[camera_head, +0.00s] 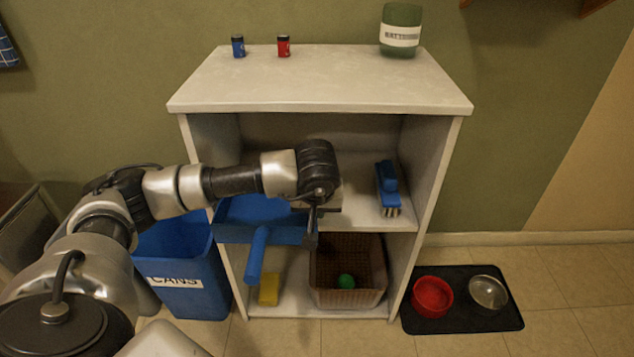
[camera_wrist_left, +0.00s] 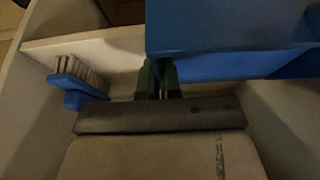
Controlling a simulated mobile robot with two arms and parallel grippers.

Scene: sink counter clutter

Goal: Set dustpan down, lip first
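The blue dustpan (camera_head: 262,232) is at the left half of the shelf unit's middle level, at its front, with its handle (camera_head: 257,257) sticking out towards me and down. My left gripper (camera_head: 317,212) is at the dustpan's right side and appears shut on its edge. In the left wrist view the dustpan (camera_wrist_left: 225,35) fills the upper right and hides the tips of the gripper fingers (camera_wrist_left: 158,78). I cannot tell whether the dustpan touches the shelf board. My right gripper is not in view.
A blue brush (camera_head: 388,180) stands on the middle shelf (camera_head: 365,213) at the right. Below are a brown basket (camera_head: 345,298) with a green ball and a yellow sponge (camera_head: 269,289). A blue cans bin (camera_head: 185,275) stands left; two bowls sit on a black mat (camera_head: 463,318) right.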

